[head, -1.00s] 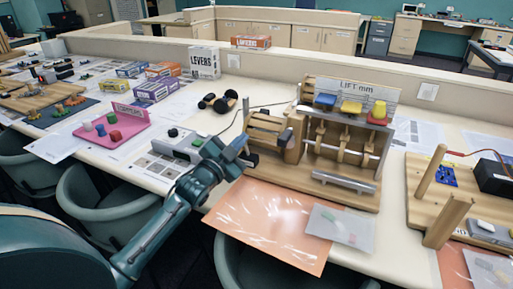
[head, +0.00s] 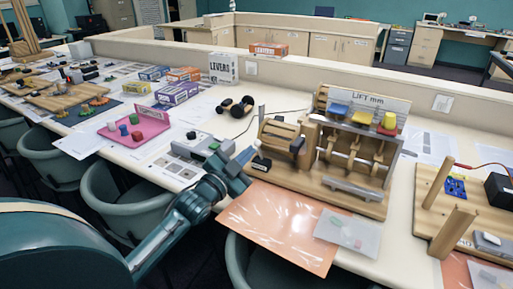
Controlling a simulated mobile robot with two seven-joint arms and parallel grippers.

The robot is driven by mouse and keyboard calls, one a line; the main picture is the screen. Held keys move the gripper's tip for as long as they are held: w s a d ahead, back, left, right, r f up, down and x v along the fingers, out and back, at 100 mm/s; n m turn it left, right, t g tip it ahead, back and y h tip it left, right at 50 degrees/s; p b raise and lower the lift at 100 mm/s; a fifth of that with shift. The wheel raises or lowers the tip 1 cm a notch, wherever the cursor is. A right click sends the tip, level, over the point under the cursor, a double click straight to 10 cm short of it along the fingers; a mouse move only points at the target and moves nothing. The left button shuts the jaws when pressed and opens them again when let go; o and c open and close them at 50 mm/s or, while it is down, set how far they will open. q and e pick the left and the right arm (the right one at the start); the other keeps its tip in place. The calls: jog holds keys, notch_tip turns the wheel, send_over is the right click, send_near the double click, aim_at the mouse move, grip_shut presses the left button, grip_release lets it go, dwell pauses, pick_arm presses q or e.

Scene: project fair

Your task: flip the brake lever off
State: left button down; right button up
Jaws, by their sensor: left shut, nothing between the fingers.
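The wooden lift machine (head: 340,195) stands on the table right of centre, with a "LIFT mm" scale and blue, yellow and red blocks at its top. A dark grey lever-like piece (head: 297,146) sticks up at its left part. A small black block (head: 261,163) with a pale post sits at the machine's left end; I cannot tell which of the two is the brake lever. My left gripper (head: 246,157) is shut and empty, just left of the black block. Whether they touch is unclear. My right gripper is not in view.
A grey control box (head: 193,148) with a green button lies left of my gripper. An orange sheet (head: 270,225) and a clear bag (head: 346,234) lie in front of the machine. A wooden board with posts (head: 430,190) stands at the right. A pink tray (head: 153,123) is farther left.

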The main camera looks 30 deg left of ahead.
pick_arm(q)
jog(key=s, duration=0.4)
jog(key=shift+s+a+f, duration=0.15)
jog(key=shift+s+f, duration=0.05)
jog(key=shift+s, duration=0.15)
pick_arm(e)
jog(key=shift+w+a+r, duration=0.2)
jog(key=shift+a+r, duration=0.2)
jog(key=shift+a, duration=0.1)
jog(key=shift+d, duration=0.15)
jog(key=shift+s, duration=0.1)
